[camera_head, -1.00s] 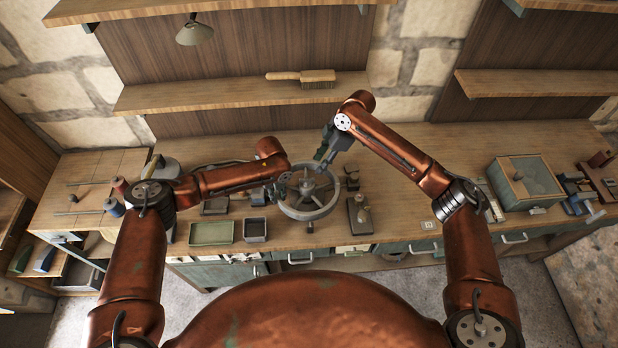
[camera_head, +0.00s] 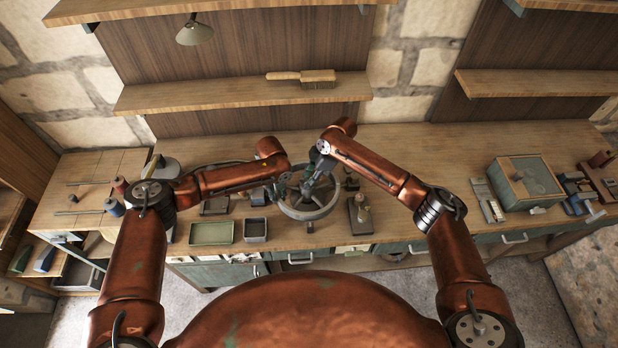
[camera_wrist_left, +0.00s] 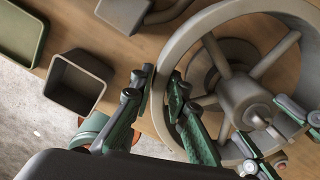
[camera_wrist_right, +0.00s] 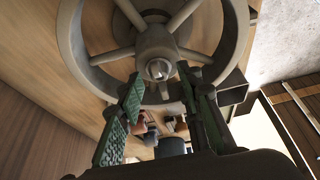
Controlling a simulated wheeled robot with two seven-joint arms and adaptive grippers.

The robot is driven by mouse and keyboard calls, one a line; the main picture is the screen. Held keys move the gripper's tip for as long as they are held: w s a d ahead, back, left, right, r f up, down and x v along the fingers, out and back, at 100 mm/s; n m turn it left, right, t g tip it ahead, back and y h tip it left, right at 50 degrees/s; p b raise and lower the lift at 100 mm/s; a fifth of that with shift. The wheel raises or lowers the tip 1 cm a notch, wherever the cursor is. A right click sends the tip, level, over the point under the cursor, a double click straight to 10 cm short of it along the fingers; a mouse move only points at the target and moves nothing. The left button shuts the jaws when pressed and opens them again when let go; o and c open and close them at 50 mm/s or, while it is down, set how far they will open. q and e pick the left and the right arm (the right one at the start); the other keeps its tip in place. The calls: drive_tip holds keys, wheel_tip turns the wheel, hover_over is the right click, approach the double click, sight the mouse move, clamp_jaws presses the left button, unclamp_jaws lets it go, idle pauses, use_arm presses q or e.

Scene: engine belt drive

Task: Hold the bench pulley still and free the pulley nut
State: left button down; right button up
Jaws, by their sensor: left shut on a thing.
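The bench pulley (camera_head: 306,215) is a grey spoked wheel lying on the bench, face up. My left gripper (camera_wrist_left: 161,80) is shut on its rim (camera_wrist_left: 178,60) at the left side. The pulley nut (camera_wrist_right: 158,69) is a small metal piece at the hub centre, best seen in the right wrist view. My right gripper (camera_wrist_right: 160,85) is open at the hub, its green-padded fingers apart on either side close to the nut. I cannot tell if they touch it. In the head view the right gripper (camera_head: 317,168) partly hides the hub.
A green tray (camera_head: 212,241) and a small grey box (camera_head: 256,239) stand left of the pulley. A small dark block with an upright part (camera_head: 360,212) stands just right of it. A lidded box (camera_head: 526,180) is farther right. The bench between is mostly clear.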

clamp_jaws()
idle(0.5)
drive_tip(key=n+g, duration=0.1)
drive_tip(key=n, duration=0.3)
drive_tip(key=shift+w+n+g, duration=0.2)
drive_tip(key=shift+n+g, duration=0.2)
drive_tip(key=n, duration=0.2)
drive_tip(key=n+g+h, duration=0.1)
drive_tip(key=n, duration=0.2)
drive_tip(key=shift+w+a+r+g+h, duration=0.1)
drive_tip(key=shift+w+g+h, duration=0.1)
drive_tip(key=shift+g+h, duration=0.1)
drive_tip(key=shift+n, duration=0.4)
drive_tip(key=shift+o, duration=0.2)
unclamp_jaws()
drive_tip(key=v, duration=0.7)
